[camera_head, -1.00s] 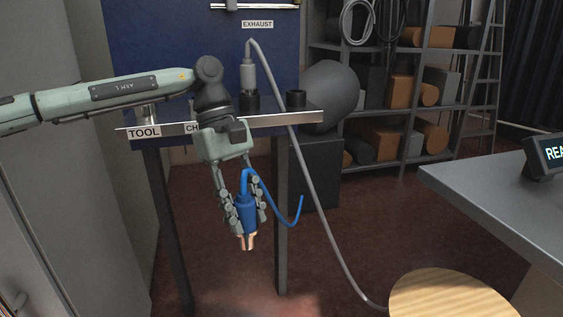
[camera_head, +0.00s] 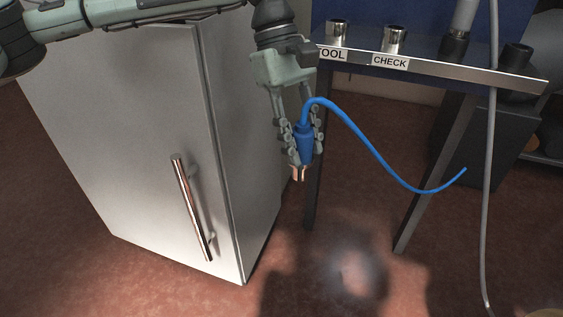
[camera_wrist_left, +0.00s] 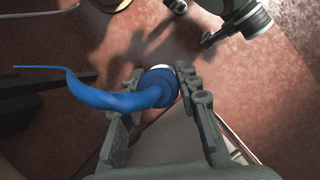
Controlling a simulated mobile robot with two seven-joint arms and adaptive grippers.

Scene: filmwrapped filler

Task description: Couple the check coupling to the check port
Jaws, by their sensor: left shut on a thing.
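My left gripper (camera_head: 302,146) is shut on a blue coupling (camera_head: 305,140) with a copper-coloured lower end and a blue cable trailing right from its top. The coupling points down and hangs in the air beside the bench, below its top. The left wrist view shows the blue coupling (camera_wrist_left: 158,86) between the fingers (camera_wrist_left: 158,100). The check port (camera_head: 394,40) is a short metal socket on the bench, behind the CHECK label (camera_head: 390,62). Its mouth looks empty. My right gripper is not in the head view.
A similar metal socket (camera_head: 337,33) stands behind the TOOL label. A grey coupling with a hose (camera_head: 463,18) sits in a dark socket further right, with another dark socket (camera_head: 516,56) near the bench end. A grey cabinet with a bar handle (camera_head: 193,210) stands at the left.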

